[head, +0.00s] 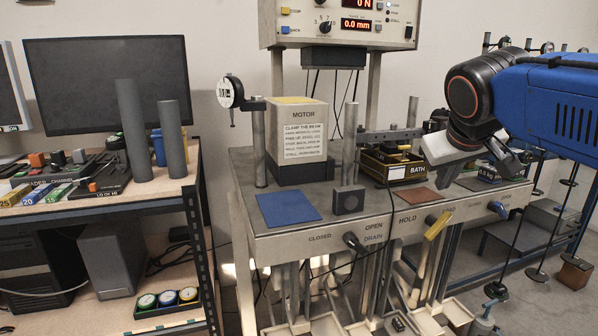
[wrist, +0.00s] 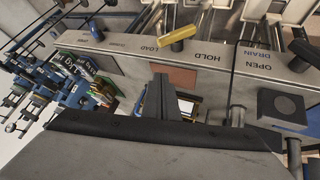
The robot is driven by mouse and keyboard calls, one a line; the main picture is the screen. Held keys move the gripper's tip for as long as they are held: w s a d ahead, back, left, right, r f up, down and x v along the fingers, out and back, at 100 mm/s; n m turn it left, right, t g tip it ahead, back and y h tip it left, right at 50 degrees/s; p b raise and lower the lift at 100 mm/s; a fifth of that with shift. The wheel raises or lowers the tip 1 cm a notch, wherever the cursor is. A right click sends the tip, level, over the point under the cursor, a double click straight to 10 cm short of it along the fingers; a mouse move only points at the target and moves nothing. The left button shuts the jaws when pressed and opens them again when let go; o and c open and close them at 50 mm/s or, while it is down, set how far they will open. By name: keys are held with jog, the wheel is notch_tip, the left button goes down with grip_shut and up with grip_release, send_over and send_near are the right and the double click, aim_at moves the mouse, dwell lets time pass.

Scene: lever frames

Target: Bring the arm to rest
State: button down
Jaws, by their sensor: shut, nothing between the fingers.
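My gripper (head: 508,162) is at the right in the head view, raised over the right part of the grey lever bench (head: 300,245). My blue arm reaches in from the right edge above it. In the wrist view the fingers (wrist: 158,100) are together and hold nothing. The yellow-handled lever (head: 438,225) on the bench front is beyond the fingers in the wrist view (wrist: 176,38), apart from them. The dark-handled lever (head: 354,242) is by the OPEN and DRAIN labels. The blue-handled lever (head: 498,209) is at the right. No lever is touched.
The motor block (head: 303,135), a blue mat (head: 287,207), a dark block (head: 348,200), a brown mat (head: 420,195) and the BATH box (head: 408,171) are on the bench. A rack of rods and weights stands at right. A wooden-topped shelf (head: 165,190) is at left.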

jog(key=s+f+g+y, duration=0.1)
jog(key=s+f, duration=0.8)
jog(key=f, duration=0.3)
jog(key=s+a+f+m+g+y, duration=0.1)
jog(key=s+f, duration=0.9)
jog(key=f, duration=0.3)
jog(key=shift+f+g, duration=0.2)
jog(key=shift+g, duration=0.2)
